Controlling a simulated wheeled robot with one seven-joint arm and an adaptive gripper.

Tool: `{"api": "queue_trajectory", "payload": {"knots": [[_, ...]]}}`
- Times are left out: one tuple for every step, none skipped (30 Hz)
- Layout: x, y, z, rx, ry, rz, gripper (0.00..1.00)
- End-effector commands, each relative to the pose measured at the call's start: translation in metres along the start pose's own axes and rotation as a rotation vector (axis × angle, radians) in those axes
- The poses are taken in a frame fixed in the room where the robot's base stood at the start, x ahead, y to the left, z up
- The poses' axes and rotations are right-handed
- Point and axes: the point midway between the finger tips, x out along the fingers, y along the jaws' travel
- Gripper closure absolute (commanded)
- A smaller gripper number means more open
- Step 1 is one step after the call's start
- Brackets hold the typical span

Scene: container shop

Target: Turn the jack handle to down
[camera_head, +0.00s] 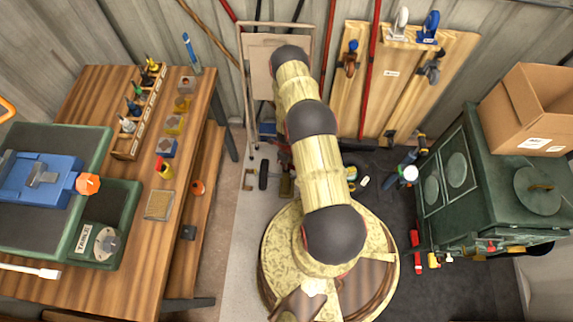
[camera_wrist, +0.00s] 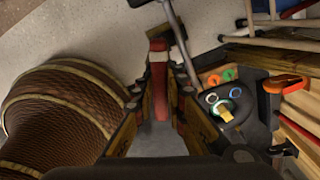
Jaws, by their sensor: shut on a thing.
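My gripper (camera_wrist: 159,84) shows in the wrist view with its two fingers drawn in on a red and pale upright piece (camera_wrist: 158,58), which looks like the jack handle. In the head view my arm reaches toward the back wall and hides most of the gripper and the jack. Only small dark and red parts show left of the arm, by a black wheel (camera_head: 263,175) on the floor. I cannot tell the handle's angle.
A wooden workbench (camera_head: 190,120) with tools stands at the left. A green cabinet (camera_head: 458,205) bearing a cardboard box (camera_head: 530,110) stands at the right. Boards (camera_head: 432,65) and red poles (camera_head: 371,70) lean on the back wall.

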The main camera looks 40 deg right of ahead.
Motion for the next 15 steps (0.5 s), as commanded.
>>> {"api": "queue_trajectory", "payload": {"knots": [[-0.0010, -0.0011, 0.0015, -0.045, -0.002, -0.002, 1.00], [-0.0010, -0.0011, 0.0015, -0.075, -0.002, -0.001, 1.00], [-0.0010, -0.0011, 0.0015, -0.113, -0.002, -0.002, 1.00], [-0.0010, -0.0011, 0.0015, -0.140, -0.002, -0.001, 1.00], [-0.0010, -0.0011, 0.0015, -0.169, -0.002, -0.002, 1.00], [-0.0010, -0.0011, 0.0016, -0.208, -0.002, -0.002, 1.00], [-0.0010, -0.0011, 0.0016, -0.237, -0.002, -0.002, 1.00], [-0.0010, -0.0011, 0.0016, -0.264, -0.002, -0.002, 1.00], [-0.0010, -0.0011, 0.0016, -0.302, -0.002, -0.002, 1.00], [-0.0010, -0.0011, 0.0016, -0.332, -0.002, -0.002, 1.00], [-0.0010, -0.0011, 0.0016, -0.360, -0.002, -0.002, 1.00], [-0.0010, -0.0011, 0.0016, -0.397, -0.002, -0.002, 1.00], [-0.0010, -0.0011, 0.0016, -0.426, -0.002, -0.002, 1.00], [-0.0010, -0.0012, 0.0017, -0.455, -0.002, -0.002, 1.00], [-0.0010, -0.0011, 0.0017, -0.492, -0.001, -0.002, 1.00]]}}
